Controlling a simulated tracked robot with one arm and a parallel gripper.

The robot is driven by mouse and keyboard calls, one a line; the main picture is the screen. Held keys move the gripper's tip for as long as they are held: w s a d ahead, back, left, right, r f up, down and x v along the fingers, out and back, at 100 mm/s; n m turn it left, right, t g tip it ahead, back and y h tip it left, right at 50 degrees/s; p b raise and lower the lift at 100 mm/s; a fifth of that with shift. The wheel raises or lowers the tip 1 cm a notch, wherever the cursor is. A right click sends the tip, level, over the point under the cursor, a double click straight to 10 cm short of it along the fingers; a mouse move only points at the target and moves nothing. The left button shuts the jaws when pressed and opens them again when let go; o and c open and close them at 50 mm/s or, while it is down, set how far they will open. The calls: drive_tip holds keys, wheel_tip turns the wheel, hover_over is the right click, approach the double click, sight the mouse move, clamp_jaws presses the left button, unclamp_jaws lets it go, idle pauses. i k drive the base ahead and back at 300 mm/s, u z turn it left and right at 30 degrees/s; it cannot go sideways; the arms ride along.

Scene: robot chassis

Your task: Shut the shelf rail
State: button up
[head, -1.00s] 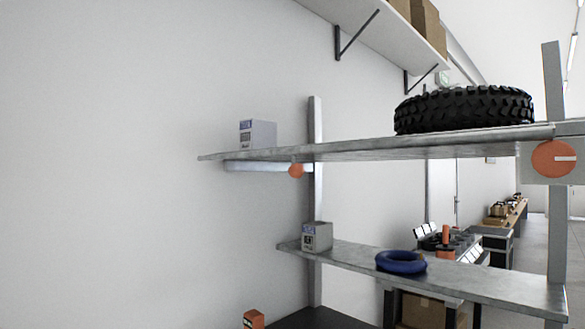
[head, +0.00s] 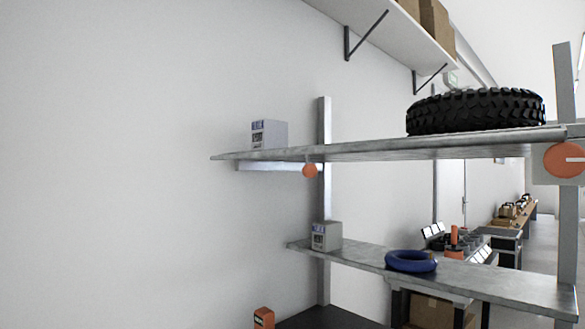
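A grey metal shelf unit fills the right half of the head view. Its upper board (head: 390,149) carries a black tyre (head: 475,111) and a grey box (head: 269,134). A pale metal bar (head: 262,166) runs under the board's left end to the left post (head: 324,190), with a small orange disc (head: 310,171) by that post. A larger orange disc (head: 565,160) sits at the right post (head: 567,230). I cannot tell for sure which part is the shelf rail or how it stands. My gripper is not in view.
The lower board (head: 460,274) holds a grey box (head: 325,236) and a blue ring (head: 410,261). A dark surface with an orange box (head: 264,318) lies below. A wall shelf (head: 390,30) with cartons is above. Blank wall fills the left.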

sight(310, 170)
drive_tip(key=u, duration=0.6)
drive_tip(key=k, duration=0.75)
drive_tip(key=u, duration=0.75)
drive_tip(key=k, duration=0.5)
drive_tip(key=u, duration=0.1)
drive_tip(key=i, duration=1.1)
drive_tip(key=z, duration=1.3)
drive_tip(key=i, duration=1.4)
drive_tip(key=z, duration=0.55)
